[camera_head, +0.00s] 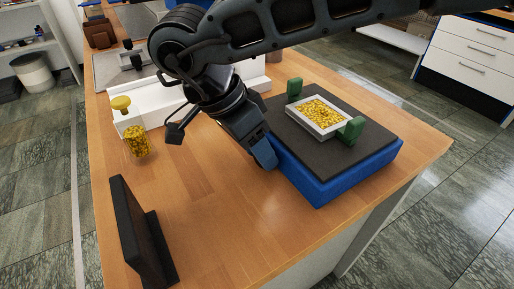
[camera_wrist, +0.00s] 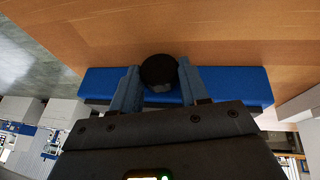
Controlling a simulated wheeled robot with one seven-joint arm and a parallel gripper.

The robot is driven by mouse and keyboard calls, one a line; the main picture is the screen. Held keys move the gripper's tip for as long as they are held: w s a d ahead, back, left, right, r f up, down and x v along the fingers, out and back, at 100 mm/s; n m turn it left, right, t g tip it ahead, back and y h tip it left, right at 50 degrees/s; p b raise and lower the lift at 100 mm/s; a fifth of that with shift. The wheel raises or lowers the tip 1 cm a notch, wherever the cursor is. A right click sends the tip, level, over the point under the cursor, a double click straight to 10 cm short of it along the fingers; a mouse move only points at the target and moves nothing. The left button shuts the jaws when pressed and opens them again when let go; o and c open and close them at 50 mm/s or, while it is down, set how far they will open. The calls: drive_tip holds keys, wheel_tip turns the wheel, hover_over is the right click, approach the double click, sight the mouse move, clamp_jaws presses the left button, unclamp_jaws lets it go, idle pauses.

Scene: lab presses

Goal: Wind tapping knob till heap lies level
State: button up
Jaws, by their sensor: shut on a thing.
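A blue tapping unit (camera_head: 327,187) with a dark grey top plate (camera_head: 352,157) stands on the wooden bench. A pale rectangular tray (camera_head: 317,131) sits on the plate between two green clamps (camera_head: 294,89). Yellow grains (camera_head: 321,112) fill the tray; their surface looks slightly uneven, and its exact height is hard to tell. My gripper (camera_head: 266,162) is at the unit's left front side. In the wrist view my gripper (camera_wrist: 157,82) has its two fingers closed on either side of a round black knob (camera_wrist: 158,69) on the blue unit. The knob is hidden behind my gripper in the head view.
A clear jar of yellow grains (camera_head: 137,142) stands left of my gripper, near a white block (camera_head: 145,117) and a yellow knob-shaped piece (camera_head: 120,103). A black angled stand (camera_head: 140,235) is at the bench's front left. Bare wood (camera_head: 215,205) lies between it and the unit.

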drive_tip(key=t+y+b, duration=0.1)
drive_tip(key=b, duration=0.1)
drive_tip(key=t+b, duration=0.1)
drive_tip(key=shift+s+d+f+m+t+y+b, duration=0.2)
drive_tip(key=shift+m+t+y+b, duration=0.1)
drive_tip(key=shift+y+b, duration=0.1)
drive_tip(key=shift+r+t+y+b, duration=0.1)
drive_tip(key=shift+t+y+b, duration=0.25)
drive_tip(key=shift+b, duration=0.35)
drive_tip(key=shift+s+r, duration=0.1)
drive_tip(key=o, duration=0.7)
drive_tip(key=shift+o, duration=0.2)
drive_tip(key=v, duration=0.7)
drive_tip(key=shift+s+r, duration=0.25)
drive_tip(key=shift+r, duration=0.1)
